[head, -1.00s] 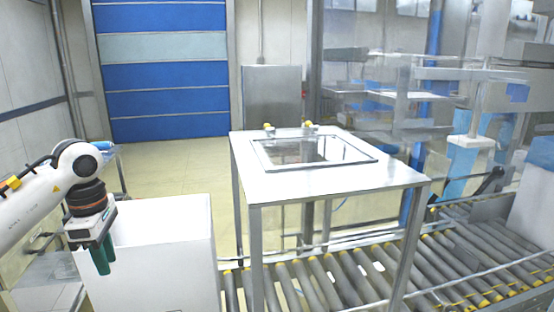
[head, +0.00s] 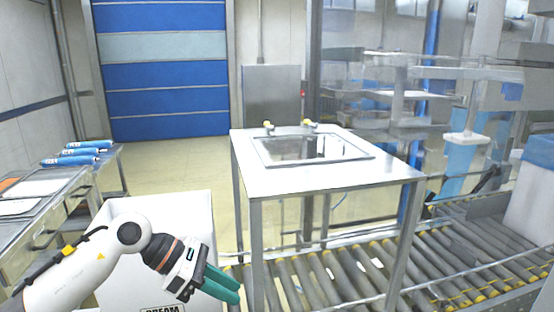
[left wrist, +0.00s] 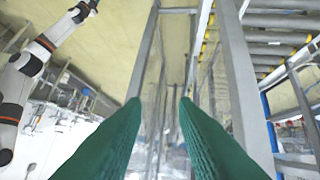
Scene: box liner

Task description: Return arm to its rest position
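My left arm comes in from the left in the head view. My left gripper (head: 228,288) has green fingers and hangs in front of the white box, by its right side and near the rollers. In the left wrist view the two green fingers (left wrist: 160,102) stand apart with nothing between them, so it is open and empty. My right gripper does not show in the head view. A white and dark jointed arm (left wrist: 25,65) shows at the left of the left wrist view, but I cannot make out a gripper on it.
A white box (head: 185,210) stands behind my left arm. A white-topped metal stand (head: 320,182) straddles the roller conveyor (head: 345,275). A side table (head: 75,195) at left holds several blue rolls (head: 75,158). Another white box (head: 535,190) is at the far right. Open floor lies behind.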

